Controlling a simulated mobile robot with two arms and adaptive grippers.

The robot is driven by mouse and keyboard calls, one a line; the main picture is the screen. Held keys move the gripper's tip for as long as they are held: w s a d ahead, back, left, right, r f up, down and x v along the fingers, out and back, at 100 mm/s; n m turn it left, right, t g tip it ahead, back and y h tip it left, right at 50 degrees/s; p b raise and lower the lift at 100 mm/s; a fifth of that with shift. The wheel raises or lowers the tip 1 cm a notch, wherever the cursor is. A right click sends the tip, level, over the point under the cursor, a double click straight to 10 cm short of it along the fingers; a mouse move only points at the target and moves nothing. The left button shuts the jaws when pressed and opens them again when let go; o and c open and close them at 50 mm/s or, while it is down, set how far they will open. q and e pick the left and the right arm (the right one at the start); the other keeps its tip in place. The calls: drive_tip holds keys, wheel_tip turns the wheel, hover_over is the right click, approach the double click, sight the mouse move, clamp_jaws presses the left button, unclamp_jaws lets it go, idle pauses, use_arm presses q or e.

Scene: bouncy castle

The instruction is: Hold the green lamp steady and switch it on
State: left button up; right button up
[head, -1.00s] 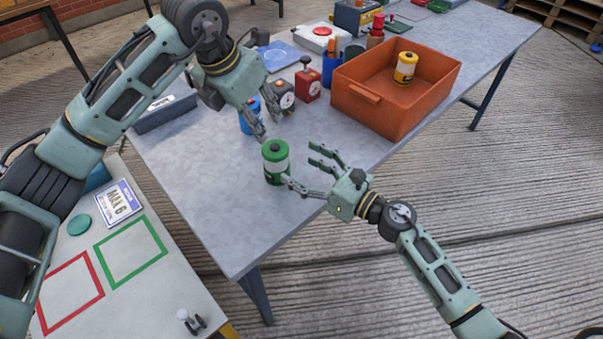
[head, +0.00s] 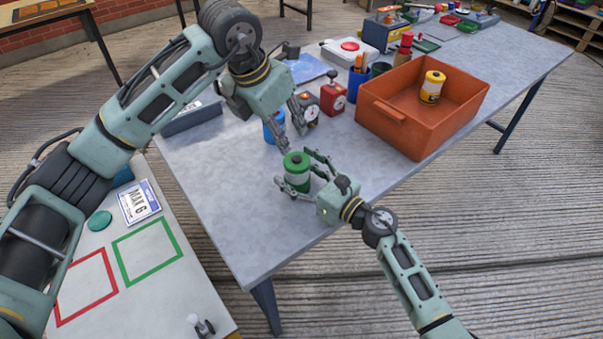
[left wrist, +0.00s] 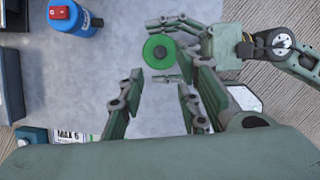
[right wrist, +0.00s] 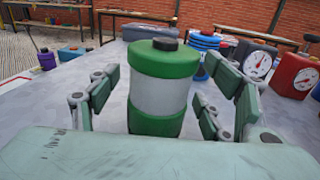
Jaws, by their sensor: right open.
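The green lamp (head: 297,172), with a green top and base, a pale middle band and a dark button on top, stands upright on the grey table. In the right wrist view the lamp (right wrist: 161,92) is between the fingers of my right gripper (head: 303,172), which is open around it with gaps at both sides. My left gripper (head: 293,127) points down above and just behind the lamp. The left wrist view shows its fingers spread and empty, with the lamp's round green top (left wrist: 159,51) beyond their tips.
A blue canister (head: 273,129), a dark gauge (head: 306,110) and a red gauge (head: 333,93) stand close behind the lamp. An orange crate (head: 452,122) holding a yellow lamp (head: 432,87) is at the right. The table's front left (head: 232,220) is clear.

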use_arm(q)
drive_tip(key=shift+c, duration=0.2)
use_arm(e)
drive_tip(key=c, duration=1.6)
use_arm(q)
clamp_jaws()
idle(0.4)
drive_tip(key=n+t+h, duration=0.3)
drive_tip(key=n+t, duration=0.1)
drive_tip(key=n, duration=0.5)
hover_over(289, 155)
drive_tip(key=shift+f, duration=3.4)
